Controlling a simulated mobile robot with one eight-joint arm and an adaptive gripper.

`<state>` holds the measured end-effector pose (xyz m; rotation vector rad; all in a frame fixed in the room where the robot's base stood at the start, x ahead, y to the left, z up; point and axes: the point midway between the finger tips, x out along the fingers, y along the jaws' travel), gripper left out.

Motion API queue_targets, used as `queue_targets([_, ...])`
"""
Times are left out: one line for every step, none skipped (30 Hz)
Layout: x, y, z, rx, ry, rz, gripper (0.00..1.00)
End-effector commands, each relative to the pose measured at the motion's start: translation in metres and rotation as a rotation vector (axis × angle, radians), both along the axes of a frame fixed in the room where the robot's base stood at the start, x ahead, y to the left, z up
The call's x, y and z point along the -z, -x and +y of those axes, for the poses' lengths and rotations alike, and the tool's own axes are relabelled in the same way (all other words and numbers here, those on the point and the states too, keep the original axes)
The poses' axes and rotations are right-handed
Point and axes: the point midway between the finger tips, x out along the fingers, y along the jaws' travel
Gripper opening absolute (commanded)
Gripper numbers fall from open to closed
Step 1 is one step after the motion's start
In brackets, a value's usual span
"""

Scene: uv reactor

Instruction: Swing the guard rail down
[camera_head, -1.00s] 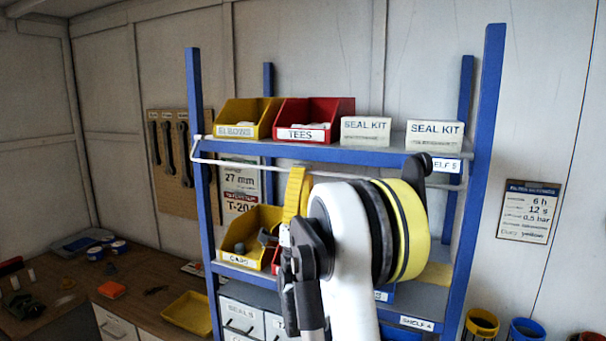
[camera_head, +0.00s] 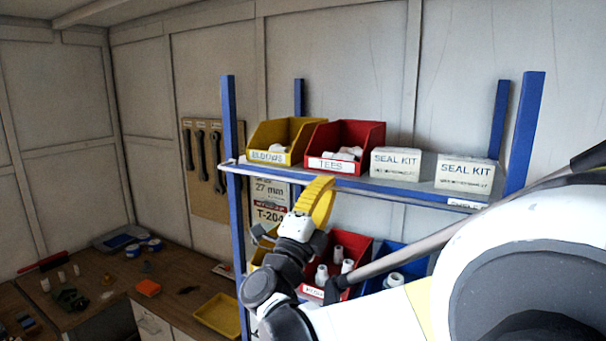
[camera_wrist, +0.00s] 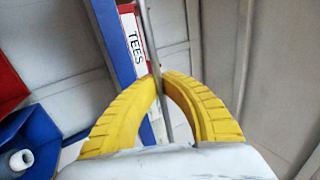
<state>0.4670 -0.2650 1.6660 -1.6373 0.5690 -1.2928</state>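The guard rail (camera_head: 262,175) is a thin pale bar running along the front of the upper shelf, close to the shelf's front edge. In the wrist view the rail (camera_wrist: 147,35) runs from the top edge down between my yellow fingers. My gripper (camera_head: 326,181) reaches up to it from below, under the red TEES bin. In the wrist view the fingertips of my gripper (camera_wrist: 162,79) come together at the rail, one on each side, and look closed on it. My arm hides part of the lower shelf and the right side of the rack.
The upper shelf holds a yellow bin (camera_head: 283,143), the red TEES bin (camera_head: 331,165) and two SEAL KIT boxes (camera_head: 396,163) (camera_head: 465,174). Blue posts (camera_head: 232,150) stand at the rack's ends. Lower bins sit close behind my wrist. A workbench (camera_head: 115,290) stands at left.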

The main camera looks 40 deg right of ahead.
Motion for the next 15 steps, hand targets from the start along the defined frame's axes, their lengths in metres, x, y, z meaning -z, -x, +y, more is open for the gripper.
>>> queue_targets([-0.0099,0.0004,0.0012,-0.003,-0.028,0.011,0.00])
queue_targets([-0.0110,0.0004,0.0010,-0.001,-0.046,0.020,0.00])
queue_targets([-0.0121,0.0002,0.0007,-0.001,-0.069,0.028,0.00])
queue_targets([-0.0127,0.0002,0.0005,-0.001,-0.086,0.035,0.00])
queue_targets([-0.0137,0.0001,0.0005,-0.001,-0.101,0.041,0.00])
queue_targets([-0.0145,0.0000,0.0002,-0.001,-0.119,0.049,0.00])
queue_targets([-0.0149,-0.0001,-0.0002,0.000,-0.133,0.055,0.00])
queue_targets([-0.0153,-0.0002,-0.0004,0.000,-0.144,0.060,0.00])
queue_targets([-0.0156,-0.0001,-0.0008,0.001,-0.159,0.065,0.00])
queue_targets([-0.0161,-0.0002,-0.0010,0.000,-0.168,0.070,0.00])
queue_targets([-0.0162,-0.0002,-0.0012,0.001,-0.177,0.073,0.00])
queue_targets([-0.0164,-0.0003,-0.0014,0.001,-0.187,0.077,0.00])
queue_targets([-0.0166,-0.0003,-0.0015,0.001,-0.192,0.079,0.00])
queue_targets([-0.0166,-0.0004,-0.0016,0.001,-0.198,0.082,0.00])
queue_targets([-0.0163,-0.0004,-0.0018,0.001,-0.205,0.083,0.00])
